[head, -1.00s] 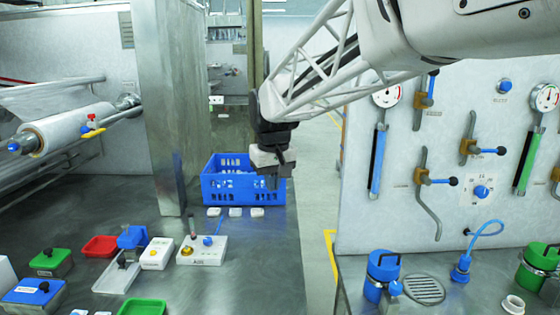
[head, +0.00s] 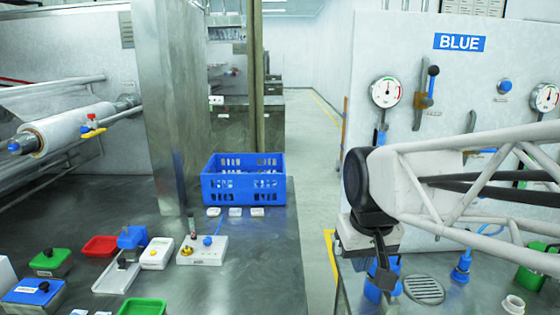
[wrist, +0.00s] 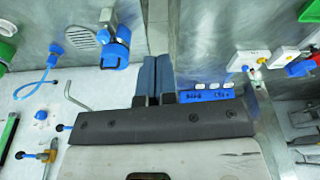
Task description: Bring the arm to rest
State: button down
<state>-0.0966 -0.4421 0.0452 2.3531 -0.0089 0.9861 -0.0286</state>
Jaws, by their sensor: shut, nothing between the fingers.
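My gripper (head: 385,278) is at the lower right in the head view, pointing down in front of the blue canister (head: 374,290) at the right bench, which it partly hides. In the wrist view my gripper's two fingers (wrist: 157,75) lie side by side with nothing between them. My arm reaches in from the right edge and covers part of the blue-labelled panel.
The panel (head: 400,30) carries gauges, valves and a BLUE sign. A drain grate (head: 424,289) and a green canister (head: 532,270) are on the right bench. The left bench holds a blue crate (head: 243,184), small boxes and trays. A floor gap separates the benches.

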jog(key=s+d+f, duration=0.2)
jog(key=s+f, duration=0.1)
jog(key=s, duration=0.2)
jog(key=s+d+f+m, duration=0.1)
jog(key=s+d+f, duration=0.1)
jog(key=s, duration=0.3)
jog(key=shift+s+f+m, duration=0.25)
jog(key=shift+f+m, duration=0.05)
jog(key=shift+f, duration=0.1)
